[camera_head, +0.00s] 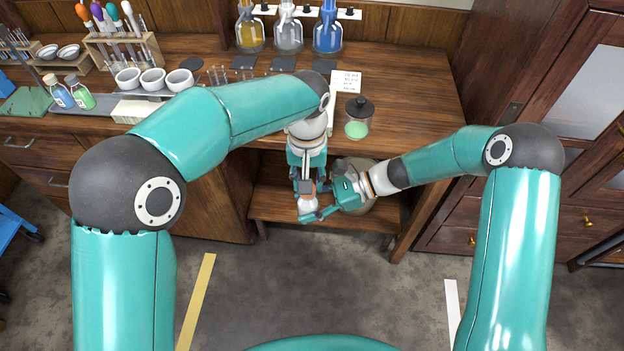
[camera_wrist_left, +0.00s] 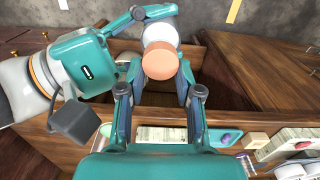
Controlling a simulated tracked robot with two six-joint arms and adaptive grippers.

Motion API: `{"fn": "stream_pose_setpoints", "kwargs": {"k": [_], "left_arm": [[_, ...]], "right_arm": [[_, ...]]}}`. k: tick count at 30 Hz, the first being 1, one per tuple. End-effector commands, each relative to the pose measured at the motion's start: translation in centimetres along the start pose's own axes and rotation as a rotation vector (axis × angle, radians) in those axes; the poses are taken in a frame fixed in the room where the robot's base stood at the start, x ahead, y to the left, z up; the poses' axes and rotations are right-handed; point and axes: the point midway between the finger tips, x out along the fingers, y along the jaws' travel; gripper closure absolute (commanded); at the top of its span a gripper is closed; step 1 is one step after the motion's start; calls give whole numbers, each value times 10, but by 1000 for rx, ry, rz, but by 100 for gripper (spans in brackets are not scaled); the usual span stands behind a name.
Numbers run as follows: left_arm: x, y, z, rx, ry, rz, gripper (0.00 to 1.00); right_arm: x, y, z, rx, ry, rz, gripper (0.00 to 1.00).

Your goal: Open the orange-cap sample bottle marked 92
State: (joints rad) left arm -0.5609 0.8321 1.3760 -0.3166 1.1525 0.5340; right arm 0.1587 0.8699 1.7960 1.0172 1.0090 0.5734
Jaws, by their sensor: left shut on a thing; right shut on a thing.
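A small bottle with a pale body (camera_head: 307,205) and an orange cap (camera_head: 307,187) is held in front of the bench's edge. In the left wrist view the orange cap (camera_wrist_left: 160,61) faces the camera, with the pale body (camera_wrist_left: 161,35) beyond it. My left gripper (camera_head: 307,186) comes down from above, shut on the cap, its fingers on either side. My right gripper (camera_head: 318,207) comes in from the right, shut on the bottle's body. The cap and body appear together. The number on the bottle cannot be read.
A clear jar with green contents and a dark lid (camera_head: 357,117) stands near the bench's front edge. Flasks (camera_head: 288,30), white bowls (camera_head: 153,79) and small bottles (camera_head: 81,94) stand farther back and left. A lower shelf (camera_head: 270,205) lies below the grippers.

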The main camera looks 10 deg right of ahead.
Motion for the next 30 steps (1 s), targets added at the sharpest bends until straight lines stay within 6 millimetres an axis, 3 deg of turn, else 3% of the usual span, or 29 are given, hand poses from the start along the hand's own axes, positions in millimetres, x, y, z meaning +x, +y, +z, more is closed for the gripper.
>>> {"fn": "stream_pose_setpoints", "kwargs": {"k": [14,30], "left_arm": [[-2,-12,3,-1082,17,13,100],[-3,-5,16,-2246,9,26,100]], "right_arm": [[1,5,0,-2,-6,15,100],[0,4,1,-2,-7,13,100]]}}
